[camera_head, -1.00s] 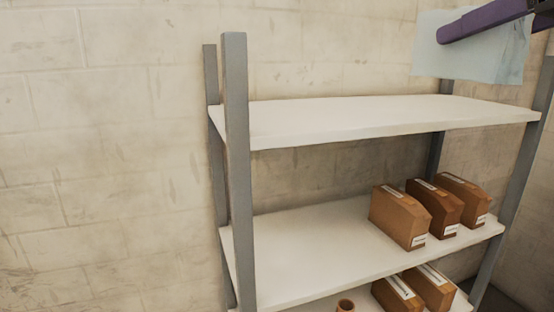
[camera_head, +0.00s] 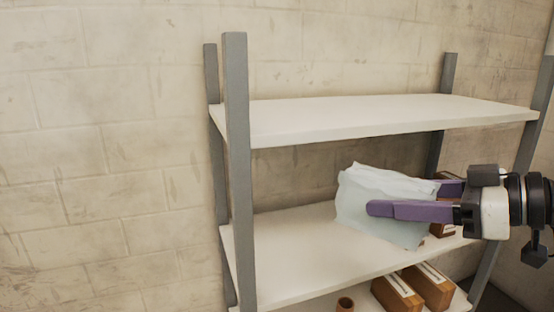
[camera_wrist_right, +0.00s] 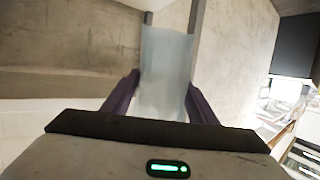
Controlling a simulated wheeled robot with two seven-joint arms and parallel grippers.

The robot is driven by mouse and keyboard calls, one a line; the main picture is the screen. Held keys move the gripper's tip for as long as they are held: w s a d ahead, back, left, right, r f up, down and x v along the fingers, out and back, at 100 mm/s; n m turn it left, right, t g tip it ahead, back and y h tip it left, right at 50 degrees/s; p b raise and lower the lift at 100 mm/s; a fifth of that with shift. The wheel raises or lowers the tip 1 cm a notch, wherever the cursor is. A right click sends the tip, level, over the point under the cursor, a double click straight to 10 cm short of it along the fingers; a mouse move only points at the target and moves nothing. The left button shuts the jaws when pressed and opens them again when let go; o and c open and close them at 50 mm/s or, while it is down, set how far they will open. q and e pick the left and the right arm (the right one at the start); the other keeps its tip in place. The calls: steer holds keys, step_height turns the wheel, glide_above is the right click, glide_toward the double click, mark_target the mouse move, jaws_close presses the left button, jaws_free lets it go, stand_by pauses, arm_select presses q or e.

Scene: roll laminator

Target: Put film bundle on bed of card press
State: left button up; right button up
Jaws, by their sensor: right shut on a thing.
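The film bundle (camera_head: 362,200) is a pale bluish, translucent stack of sheets. My right gripper (camera_head: 385,200) has purple fingers and is shut on it, coming in from the right. In the head view the bundle appears in front of the middle shelf; I cannot tell whether it touches anything there. In the right wrist view the bundle (camera_wrist_right: 166,70) stands out between the two fingers (camera_wrist_right: 160,98). I do not recognise the card press or its bed in these frames. My left gripper is not in view.
A grey-post rack has a bare white top shelf (camera_head: 380,115) and a white middle shelf (camera_head: 280,255). Brown boxes (camera_head: 427,285) and a small brown cup (camera_head: 345,304) are on the lower shelf. Box ends on the middle shelf are mostly hidden behind my right gripper.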

steer(key=s+d+f, duration=0.1)
steer(key=s+f, duration=0.5)
steer(key=f, duration=0.3)
steer(key=s+d+f+n+g, duration=0.1)
steer(key=s+f, duration=0.5)
steer(key=f, duration=0.4)
steer(key=shift+s+f+y, duration=0.2)
steer(key=shift+s+y, duration=0.2)
steer(key=shift+w, duration=0.1)
